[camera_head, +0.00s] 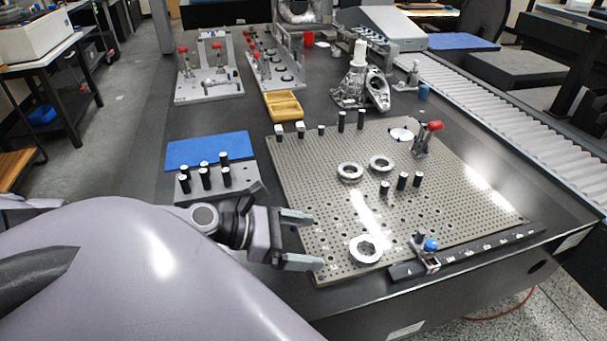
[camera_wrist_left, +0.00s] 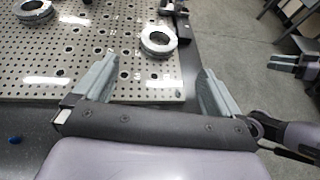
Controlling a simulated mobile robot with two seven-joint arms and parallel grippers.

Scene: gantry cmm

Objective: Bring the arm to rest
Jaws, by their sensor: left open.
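My left gripper (camera_head: 300,238) comes in from the left in the head view, over the near left edge of the perforated fixture plate (camera_head: 330,215). Its two fingers are spread apart with nothing between them. In the left wrist view the open fingers of the left gripper (camera_wrist_left: 157,85) frame the plate's near edge and the dark table. A metal ring (camera_head: 366,249) lies on the plate just right of the fingertips, apart from them; this ring (camera_wrist_left: 158,41) also shows beyond the fingers in the wrist view. In the head view my right gripper does not show.
Two more rings (camera_head: 350,171) (camera_head: 381,163) and several black pins stand on the plate. A blue mat (camera_head: 210,150) and a grey pin block (camera_head: 243,181) lie left of it. A black scale bar (camera_head: 470,249) runs along the near right edge. A roller conveyor (camera_head: 500,115) is at the right.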

